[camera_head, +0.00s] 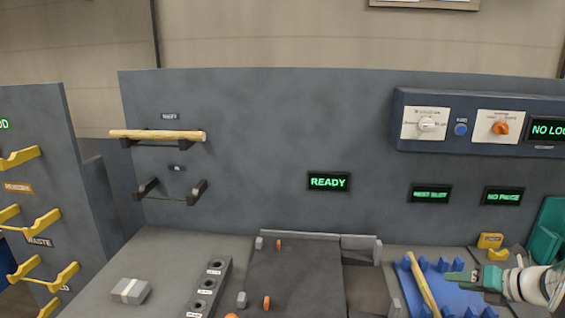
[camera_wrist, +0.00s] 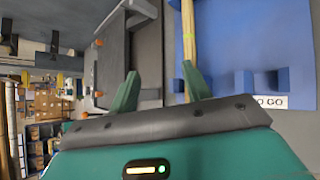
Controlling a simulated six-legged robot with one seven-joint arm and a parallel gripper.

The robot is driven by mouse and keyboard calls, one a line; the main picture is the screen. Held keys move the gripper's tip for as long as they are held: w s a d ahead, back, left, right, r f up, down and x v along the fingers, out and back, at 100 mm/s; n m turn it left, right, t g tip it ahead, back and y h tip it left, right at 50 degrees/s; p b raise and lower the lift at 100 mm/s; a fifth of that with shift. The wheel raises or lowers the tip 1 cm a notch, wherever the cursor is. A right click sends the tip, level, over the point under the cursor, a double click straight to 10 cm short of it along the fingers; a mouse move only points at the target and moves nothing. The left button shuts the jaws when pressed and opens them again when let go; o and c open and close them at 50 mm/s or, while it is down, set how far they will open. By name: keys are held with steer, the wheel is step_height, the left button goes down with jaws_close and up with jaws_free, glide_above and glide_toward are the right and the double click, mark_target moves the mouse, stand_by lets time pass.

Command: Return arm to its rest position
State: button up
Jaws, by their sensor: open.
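My gripper (camera_head: 476,278) is at the lower right in the head view, just right of a wooden rod resting on a blue notched rack. In the wrist view its two green fingers (camera_wrist: 163,90) are spread apart with nothing between them. The wooden rod (camera_head: 424,284) lies lengthwise on the blue rack (camera_head: 459,297). In the wrist view the rod (camera_wrist: 188,35) runs up from beside the right finger. Whether that finger touches the rod I cannot tell.
A wooden rod (camera_head: 157,135) rests on upper wall brackets; the lower brackets (camera_head: 170,192) are empty. A control panel (camera_head: 480,125) and a READY display (camera_head: 329,182) are on the grey wall. A dark block with holes (camera_head: 209,288) and a flat dark plate (camera_head: 296,275) occupy the bench.

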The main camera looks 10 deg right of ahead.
steer(key=s+a+r+n+g, duration=0.1)
steer(key=a+r+n+g, duration=0.2)
steer(key=a+n, duration=0.75)
steer(key=s+a+r+n+g, duration=0.1)
steer(key=a+r+n+g, duration=0.1)
steer(key=a+n, duration=0.8)
steer(key=s+a+r+n+h, duration=0.1)
steer(key=s+a+n+h, duration=0.1)
steer(key=s+a+n, duration=0.4)
steer(key=s+a+r+n+h, duration=0.1)
steer(key=s+a+n, duration=0.4)
steer(key=a+n, duration=0.5)
steer(key=n+h, duration=0.1)
steer(key=n, duration=0.2)
steer(key=shift+s+a, duration=0.25)
steer(key=shift+s, duration=0.15)
